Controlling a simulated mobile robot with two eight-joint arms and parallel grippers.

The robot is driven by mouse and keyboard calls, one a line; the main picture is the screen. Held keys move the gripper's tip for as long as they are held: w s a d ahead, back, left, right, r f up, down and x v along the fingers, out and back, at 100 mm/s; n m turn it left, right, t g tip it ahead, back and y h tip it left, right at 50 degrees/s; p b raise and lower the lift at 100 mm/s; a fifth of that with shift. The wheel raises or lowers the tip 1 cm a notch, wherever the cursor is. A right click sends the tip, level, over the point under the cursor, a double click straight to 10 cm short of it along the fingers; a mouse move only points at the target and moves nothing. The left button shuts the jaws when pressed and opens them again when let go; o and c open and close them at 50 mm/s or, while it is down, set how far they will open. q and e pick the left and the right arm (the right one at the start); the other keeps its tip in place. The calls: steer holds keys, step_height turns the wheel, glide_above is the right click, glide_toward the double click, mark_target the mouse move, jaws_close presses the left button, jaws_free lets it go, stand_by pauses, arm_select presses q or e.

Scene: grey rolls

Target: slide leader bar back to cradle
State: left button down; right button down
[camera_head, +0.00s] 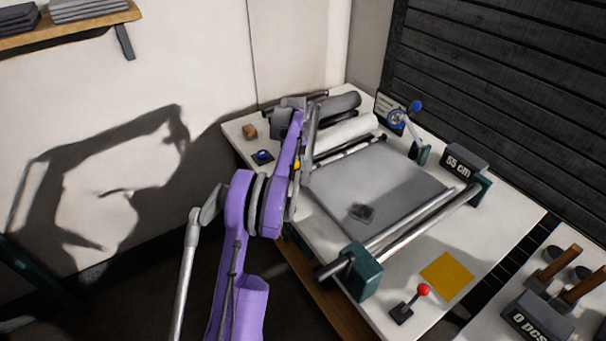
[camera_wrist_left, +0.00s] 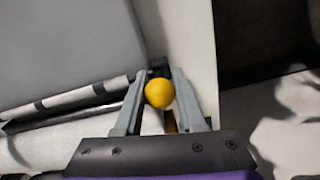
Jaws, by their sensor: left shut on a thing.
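The leader bar (camera_head: 347,152), a thin silver bar with dark bands, lies across the far edge of the grey sheet (camera_head: 385,185). In the left wrist view the bar (camera_wrist_left: 65,100) runs out to the left of my gripper. My left gripper (camera_head: 298,160) is at the table's left side, shut on a yellow knob (camera_wrist_left: 159,93) near the bar's end. The join between knob and bar is hidden. Two silver rails (camera_head: 425,215) lie at the near end, between teal blocks (camera_head: 365,275); I cannot tell which part is the cradle. My right gripper is not in view.
A white roll (camera_head: 345,132) and a grey roll (camera_head: 338,106) lie behind the bar. A blue-knobbed crank (camera_head: 415,140) and a "55 cm" block (camera_head: 463,161) stand at right. A red-knobbed lever (camera_head: 412,303) and yellow square (camera_head: 447,276) are in front.

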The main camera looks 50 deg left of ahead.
arm_select(q)
steer(key=shift+a+r, duration=0.1)
steer(key=shift+a, duration=0.2)
steer(key=c, duration=0.8)
jaws_free()
steer(key=shift+c, duration=0.2)
steer(key=o, duration=0.3)
steer(key=shift+a, duration=0.1)
steer(key=shift+o, duration=0.2)
step_height(320, 180, up, 11)
steer(key=shift+f+p, duration=0.15)
steer(key=shift+p, duration=0.3)
steer(key=shift+f, duration=0.15)
